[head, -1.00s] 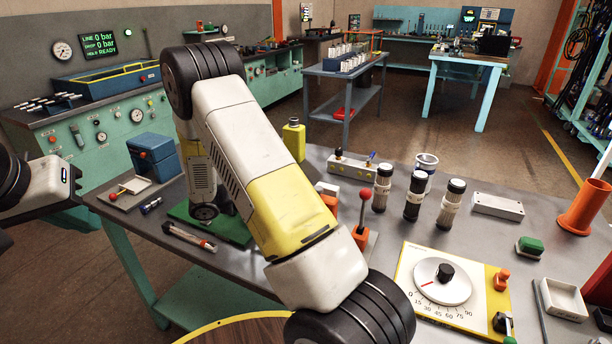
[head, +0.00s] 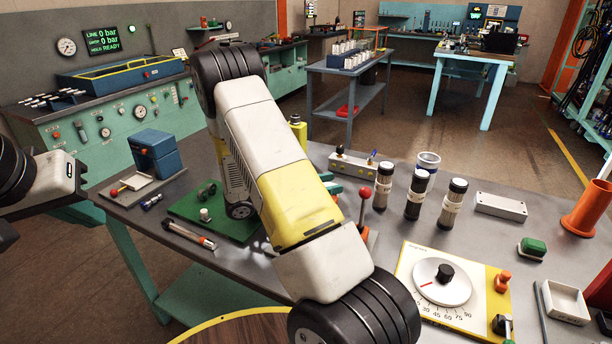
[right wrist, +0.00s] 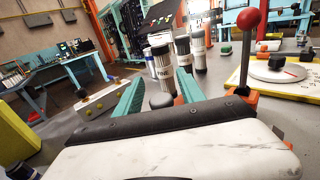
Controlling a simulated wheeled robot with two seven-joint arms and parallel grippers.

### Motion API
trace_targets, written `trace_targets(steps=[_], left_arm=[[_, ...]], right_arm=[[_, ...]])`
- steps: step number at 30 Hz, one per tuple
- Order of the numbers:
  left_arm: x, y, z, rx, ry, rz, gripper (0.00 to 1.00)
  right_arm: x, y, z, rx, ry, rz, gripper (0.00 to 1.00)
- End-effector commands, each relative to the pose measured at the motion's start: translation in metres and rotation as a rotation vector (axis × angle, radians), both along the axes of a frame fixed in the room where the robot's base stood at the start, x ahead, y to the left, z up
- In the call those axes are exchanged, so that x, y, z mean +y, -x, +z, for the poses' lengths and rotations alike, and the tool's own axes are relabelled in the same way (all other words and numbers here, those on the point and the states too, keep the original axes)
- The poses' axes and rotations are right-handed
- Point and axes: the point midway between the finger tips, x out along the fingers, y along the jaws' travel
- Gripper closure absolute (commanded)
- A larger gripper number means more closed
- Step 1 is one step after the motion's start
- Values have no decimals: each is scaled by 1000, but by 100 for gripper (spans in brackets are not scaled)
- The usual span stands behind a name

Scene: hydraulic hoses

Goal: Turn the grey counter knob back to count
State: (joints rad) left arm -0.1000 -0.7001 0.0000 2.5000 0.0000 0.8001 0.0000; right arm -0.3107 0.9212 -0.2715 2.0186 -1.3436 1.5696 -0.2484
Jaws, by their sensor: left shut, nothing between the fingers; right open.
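A dark grey round knob (right wrist: 161,101) shows low between my right gripper's fingers in the right wrist view; I cannot tell whether a finger touches it. My left gripper (head: 78,208) is at the far left, shut and empty, away from the knob.
A red-ball lever (head: 365,197) stands close right of my right gripper. Several dark-capped cylinders (head: 415,194) stand beyond it. A white dial with a black knob (head: 443,284) sits on a yellow-edged panel at front right. A green mat (head: 228,222) lies left of my right arm.

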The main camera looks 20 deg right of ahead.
Motion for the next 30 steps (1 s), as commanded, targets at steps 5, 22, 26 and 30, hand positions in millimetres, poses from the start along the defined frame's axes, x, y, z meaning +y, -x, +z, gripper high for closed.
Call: trace_targets(steps=[5,22,26,30], left_arm=[[0,0,0,0,0,0,100],[0,0,0,0,0,0,100],[0,0,0,0,0,0,100],[0,0,0,0,0,0,100]], right_arm=[[0,0,0,0,0,0,63],[1,-1,0,3,1,51,100],[1,-2,0,5,1,120,100],[2,-5,0,5,0,217,100]])
